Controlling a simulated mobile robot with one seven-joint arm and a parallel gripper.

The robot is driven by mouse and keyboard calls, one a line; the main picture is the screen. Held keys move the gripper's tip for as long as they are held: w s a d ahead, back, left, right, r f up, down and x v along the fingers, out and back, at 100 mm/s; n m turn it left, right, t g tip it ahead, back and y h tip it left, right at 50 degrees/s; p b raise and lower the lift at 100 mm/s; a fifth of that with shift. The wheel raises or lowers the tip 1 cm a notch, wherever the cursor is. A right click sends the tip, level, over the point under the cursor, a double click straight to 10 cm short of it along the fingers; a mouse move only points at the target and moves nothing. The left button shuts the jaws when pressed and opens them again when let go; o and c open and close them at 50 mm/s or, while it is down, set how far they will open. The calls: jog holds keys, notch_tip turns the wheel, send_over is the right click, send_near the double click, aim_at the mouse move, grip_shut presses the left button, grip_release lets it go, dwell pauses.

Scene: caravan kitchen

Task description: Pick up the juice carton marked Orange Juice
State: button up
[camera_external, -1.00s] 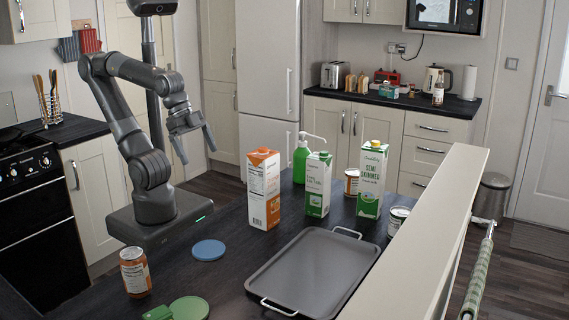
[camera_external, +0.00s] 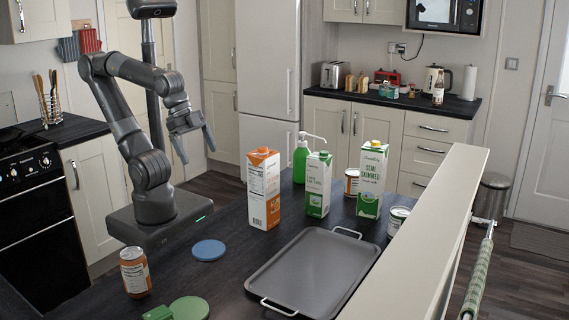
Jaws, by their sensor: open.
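A tall orange and white carton (camera_external: 264,188) stands upright on the dark counter (camera_external: 228,272). Its small print cannot be read here, but its orange colouring fits orange juice. A green and white carton (camera_external: 318,184) and a taller carton marked Semi Skimmed (camera_external: 371,180) stand to its right. My gripper (camera_external: 197,146) is open and empty, fingers pointing down. It hangs in the air, in the picture to the upper left of the orange carton and apart from it.
A grey tray (camera_external: 312,272) with white handles lies in front of the cartons. A green pump bottle (camera_external: 301,160) and cans (camera_external: 352,182) stand close behind and beside the cartons. A blue disc (camera_external: 208,250), an orange can (camera_external: 135,272) and a green lidded item (camera_external: 188,309) are at the front left.

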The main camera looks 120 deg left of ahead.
jog(key=shift+c, duration=0.9)
notch_tip(320, 180, up, 9)
jog(key=g, duration=0.6)
send_over(264, 188)
jog(key=s+a, duration=0.3)
jog(key=shift+w+f, duration=0.2)
jog(key=shift+w, duration=0.05)
jog(key=shift+w+a+f+m, duration=0.1)
jog(key=shift+f+m, duration=0.1)
jog(key=shift+m, duration=0.1)
notch_tip(264, 188, down, 10)
jog(key=shift+f, duration=0.2)
